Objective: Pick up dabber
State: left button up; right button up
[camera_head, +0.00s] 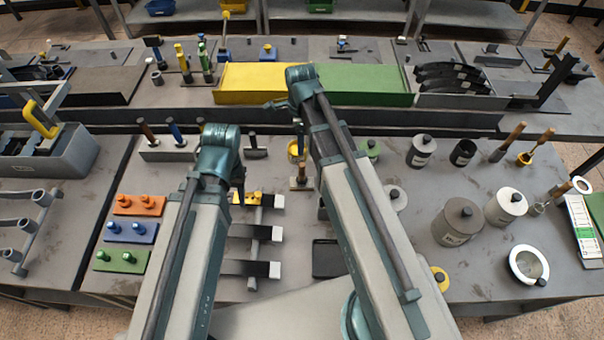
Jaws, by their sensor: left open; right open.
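I cannot tell for sure which thing is the dabber. Candidates are a wooden-handled tool (513,133) at the right of the table and another wooden-handled tool (543,138) beside it, its lower end at a small orange-brown piece. My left gripper (238,182) is open above the middle left of the near table, close to a yellow piece on a rack; its fingers are partly hidden by its arm. My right gripper (282,107) is open, further back near the green and yellow panels, and its fingers are small and hard to see. Both grippers are well left of these tools.
Orange, blue and green blocks (122,261) lie at left. A black tray (328,259) sits between my arms. The shelf edge runs behind.

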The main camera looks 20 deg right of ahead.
aim_at(302, 164)
pick_arm(q)
notch_tip(302, 164, down, 9)
jog(key=b, duration=0.8)
jog(key=shift+r+b, duration=0.15)
jog(key=shift+b, duration=0.15)
pick_arm(e)
jog(key=shift+f, duration=4.4)
pick_arm(q)
notch_tip(302, 164, down, 5)
jog(key=b, duration=0.5)
pick_arm(e)
notch_tip(302, 164, down, 5)
jog(key=shift+d+f, duration=0.1)
jog(key=shift+f, duration=0.05)
grip_shut()
